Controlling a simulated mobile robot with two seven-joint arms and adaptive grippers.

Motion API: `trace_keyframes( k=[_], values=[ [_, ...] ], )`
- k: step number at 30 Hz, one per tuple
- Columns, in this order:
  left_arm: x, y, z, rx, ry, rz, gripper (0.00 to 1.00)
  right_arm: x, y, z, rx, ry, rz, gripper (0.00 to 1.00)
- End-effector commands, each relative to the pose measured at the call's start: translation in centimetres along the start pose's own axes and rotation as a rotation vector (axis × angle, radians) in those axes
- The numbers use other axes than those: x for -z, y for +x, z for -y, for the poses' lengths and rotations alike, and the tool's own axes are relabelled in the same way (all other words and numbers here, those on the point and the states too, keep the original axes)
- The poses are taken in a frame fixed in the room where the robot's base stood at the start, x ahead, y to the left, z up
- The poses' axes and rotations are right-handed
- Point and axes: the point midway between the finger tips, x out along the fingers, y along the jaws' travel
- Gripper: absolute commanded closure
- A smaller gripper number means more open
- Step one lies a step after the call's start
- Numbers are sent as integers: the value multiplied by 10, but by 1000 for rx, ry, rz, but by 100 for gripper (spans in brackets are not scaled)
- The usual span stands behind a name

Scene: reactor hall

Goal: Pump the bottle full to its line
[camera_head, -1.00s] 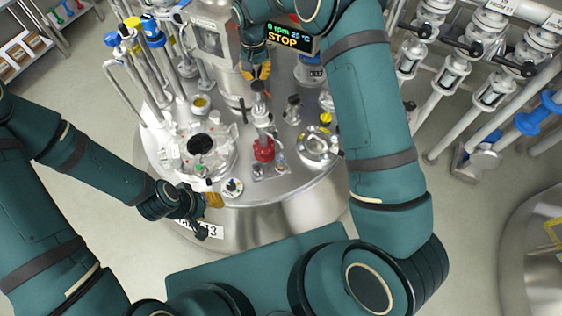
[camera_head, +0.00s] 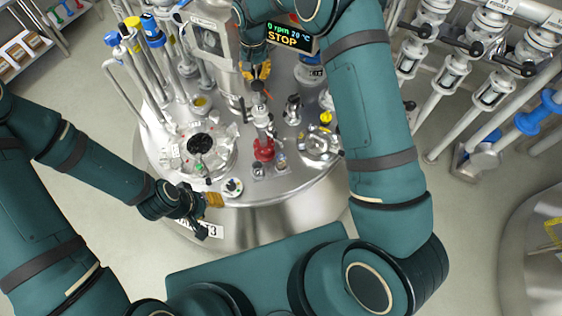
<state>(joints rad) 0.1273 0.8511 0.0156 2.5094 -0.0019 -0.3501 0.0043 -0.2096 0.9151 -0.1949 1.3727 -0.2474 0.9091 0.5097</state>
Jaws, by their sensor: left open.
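A red-based fitting (camera_head: 263,149) stands on the steel vessel lid (camera_head: 230,194), with a metal body and a dark top (camera_head: 258,87) that looks like a hand pump. My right gripper (camera_head: 257,72), with orange fingertips, is directly above that dark top. I cannot tell whether it touches or grips it. Small clear containers (camera_head: 281,164) sit beside the red base; I cannot tell which is the bottle, and no fill line or level can be read. My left gripper (camera_head: 209,215) is open and empty at the lid's front left edge.
A display (camera_head: 289,37) reads 0 rpm and STOP. A round port (camera_head: 199,144) is on the lid's left, and a clamped fitting (camera_head: 320,143) on its right. Pipes with blue and yellow caps (camera_head: 131,22) stand at back left. Valve pipework (camera_head: 447,75) fills the right.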

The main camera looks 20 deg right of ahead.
Motion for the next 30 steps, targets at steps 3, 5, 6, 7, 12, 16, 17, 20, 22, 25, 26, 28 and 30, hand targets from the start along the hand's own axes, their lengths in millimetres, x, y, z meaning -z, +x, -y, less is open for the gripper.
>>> trace_keyframes(
  k=[3, 5, 6, 7, 12, 16, 17, 20, 22, 25, 26, 28, 30],
  values=[
    [0, 2, 1, 0, 0, 0, 55, 0, 5, 0, 0, 0, 1, 100],
    [0, 4, 2, 0, 0, 0, 55, 0, 7, 0, 0, 0, 1, 100],
    [0, 5, 2, 0, 0, 0, 55, 0, 8, 0, 0, 0, 1, 100],
    [0, 5, 2, 0, 0, 0, 55, 0, 10, 0, 0, 0, 1, 100],
    [-1, 8, 3, 0, 0, 0, 55, 0, 16, 0, 0, 0, 1, 100],
    [-1, 11, 4, 0, 0, 0, 55, 0, 20, 0, -1, 0, 1, 100],
    [-1, 11, 4, 0, 0, 0, 55, 0, 22, 0, -1, 0, 1, 100],
    [-1, 13, 5, 0, 0, 0, 55, 0, 25, 0, -1, 0, 1, 100],
    [-1, 14, 6, 0, 0, 0, 55, 0, 28, 0, -1, 0, 1, 100],
    [-1, 16, 6, 0, 0, 0, 55, 0, 31, 0, -1, 0, 1, 100],
    [-2, 17, 6, 0, 0, 0, 55, 0, 32, 0, -1, 0, 1, 100],
    [-2, 18, 7, 0, 0, 0, 55, 0, 35, 0, 0, 0, 1, 100],
    [-2, 20, 7, 0, 0, 0, 55, 0, 38, 0, 0, 0, 1, 100]
  ],
)
